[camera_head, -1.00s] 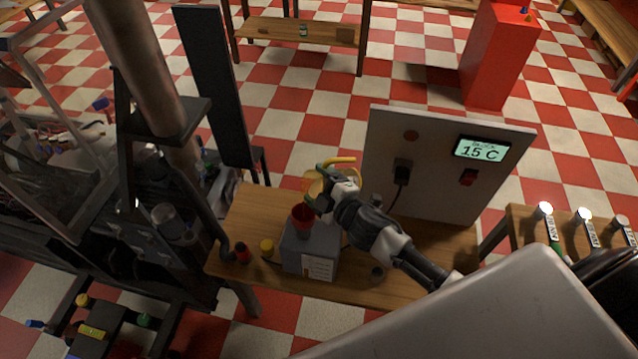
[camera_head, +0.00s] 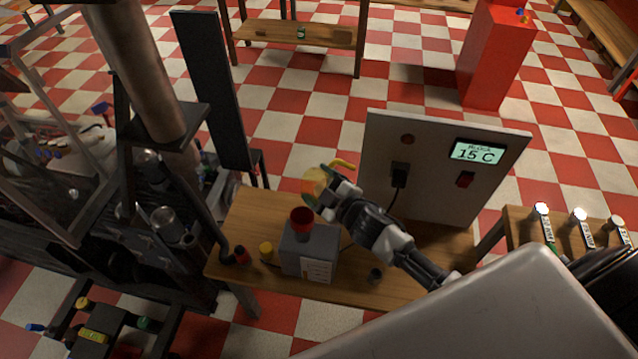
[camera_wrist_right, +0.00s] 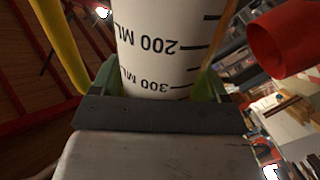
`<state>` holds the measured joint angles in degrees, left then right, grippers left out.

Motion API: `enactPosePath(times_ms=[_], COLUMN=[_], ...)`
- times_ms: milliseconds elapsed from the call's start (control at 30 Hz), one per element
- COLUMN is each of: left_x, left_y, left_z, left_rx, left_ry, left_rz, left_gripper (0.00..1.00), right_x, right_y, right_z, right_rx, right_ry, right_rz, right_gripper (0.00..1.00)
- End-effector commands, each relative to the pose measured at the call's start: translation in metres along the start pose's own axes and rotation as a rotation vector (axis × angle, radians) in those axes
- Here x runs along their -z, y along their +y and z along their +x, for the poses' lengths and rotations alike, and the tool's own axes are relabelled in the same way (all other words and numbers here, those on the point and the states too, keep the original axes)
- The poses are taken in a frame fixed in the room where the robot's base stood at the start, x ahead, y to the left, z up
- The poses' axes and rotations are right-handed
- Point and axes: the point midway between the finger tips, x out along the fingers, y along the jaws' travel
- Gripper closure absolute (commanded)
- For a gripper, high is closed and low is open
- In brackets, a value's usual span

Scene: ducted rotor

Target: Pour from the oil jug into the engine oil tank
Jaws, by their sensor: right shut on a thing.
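The oil jug (camera_head: 315,183) is in my right gripper (camera_head: 326,193), above the wooden table. In the right wrist view the jug (camera_wrist_right: 165,45) is a pale cylinder with marks at 200 ML and 300 ML, between the green fingers. A grey tank (camera_head: 309,251) with a red funnel (camera_head: 302,220) on top and a label on its front stands on the table. The jug is above and slightly right of the funnel, apart from it. The funnel also shows in the right wrist view (camera_wrist_right: 285,38). My left gripper is not in view.
A pale panel (camera_head: 440,165) reading 15 C stands behind on the wooden table (camera_head: 400,285). A yellow cap (camera_head: 266,249) and a red-and-black part (camera_head: 241,254) lie left of the tank. Dark machinery (camera_head: 90,240) is at the left.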

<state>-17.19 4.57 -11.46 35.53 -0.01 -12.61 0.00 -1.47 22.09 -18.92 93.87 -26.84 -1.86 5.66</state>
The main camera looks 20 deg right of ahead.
Motion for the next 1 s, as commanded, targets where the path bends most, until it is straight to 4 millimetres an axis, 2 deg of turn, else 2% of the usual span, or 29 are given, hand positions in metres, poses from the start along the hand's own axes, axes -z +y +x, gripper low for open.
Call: enactPosePath(times_ms=[200,400,533,800,1000], left_x=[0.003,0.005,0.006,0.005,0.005], left_y=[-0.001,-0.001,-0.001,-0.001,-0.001], left_z=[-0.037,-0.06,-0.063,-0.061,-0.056], left_rx=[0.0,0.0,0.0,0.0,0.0], left_ry=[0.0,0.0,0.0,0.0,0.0], left_rz=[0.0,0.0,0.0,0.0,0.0], left_gripper=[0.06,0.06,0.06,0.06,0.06], right_x=[0.028,0.047,0.05,0.049,0.044], right_y=[0.025,0.041,0.044,0.042,0.035], right_z=[-0.004,-0.006,-0.006,-0.006,-0.005], right_rx=[-0.002,-0.002,-0.002,-0.002,-0.002], right_ry=[0.041,0.081,0.094,0.096,0.118], right_rz=[0.246,0.497,0.573,0.584,0.726], right_gripper=[0.64,0.64,0.64,0.64,0.64])
